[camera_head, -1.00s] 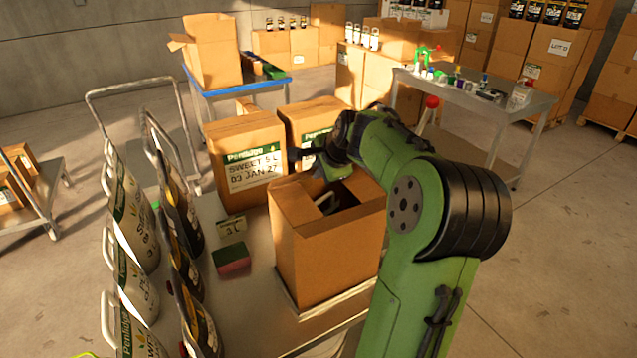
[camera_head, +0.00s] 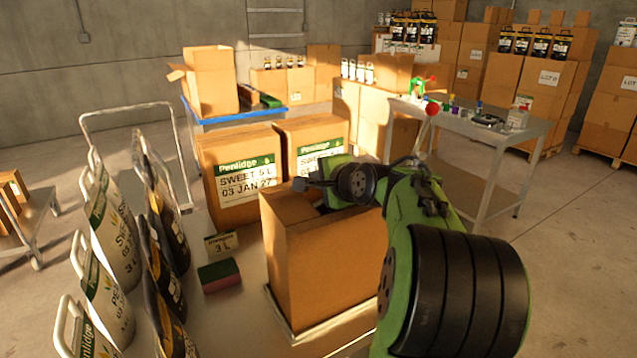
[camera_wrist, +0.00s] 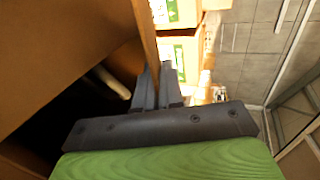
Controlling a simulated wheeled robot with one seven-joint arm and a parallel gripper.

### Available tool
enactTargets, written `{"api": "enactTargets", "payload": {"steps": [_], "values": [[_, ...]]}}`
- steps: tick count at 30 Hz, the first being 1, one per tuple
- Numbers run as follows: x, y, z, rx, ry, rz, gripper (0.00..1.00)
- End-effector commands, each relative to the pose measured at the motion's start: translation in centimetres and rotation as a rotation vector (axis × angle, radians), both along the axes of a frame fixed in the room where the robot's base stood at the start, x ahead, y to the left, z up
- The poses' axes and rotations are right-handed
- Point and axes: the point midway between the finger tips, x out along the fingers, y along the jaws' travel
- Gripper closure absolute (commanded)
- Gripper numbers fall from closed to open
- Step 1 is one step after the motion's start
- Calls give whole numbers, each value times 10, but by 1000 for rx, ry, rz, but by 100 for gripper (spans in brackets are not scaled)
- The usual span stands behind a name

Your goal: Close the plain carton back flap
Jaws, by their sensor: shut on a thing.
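The plain carton (camera_head: 325,265) stands open-topped on the metal table in the head view. A pale handle (camera_wrist: 112,82) shows in its dark inside in the wrist view. My gripper (camera_wrist: 158,85) is at the carton's upper edge, with the thin edge of a brown panel (camera_wrist: 146,35) running down between its fingers. The panel looks like the back flap, upright or nearly so, but I cannot tell its exact angle. In the head view my wrist is above the carton's far right side and hides the fingers and most of the back edge.
Two labelled cartons (camera_head: 240,175) stand close behind the plain carton. A grey table (camera_head: 480,118) with small items stands at the back right.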

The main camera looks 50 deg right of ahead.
Motion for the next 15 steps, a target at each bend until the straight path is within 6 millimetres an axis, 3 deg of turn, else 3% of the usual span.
{"api": "enactTargets", "payload": {"steps": [8, 9, 12, 15], "values": [[0, 0, 0, 1, 2, 0, 100], [0, 0, 0, 1, 2, 0, 88], [0, 0, 0, 1, 2, 0, 73], [0, 0, 0, 1, 2, 0, 71]]}}
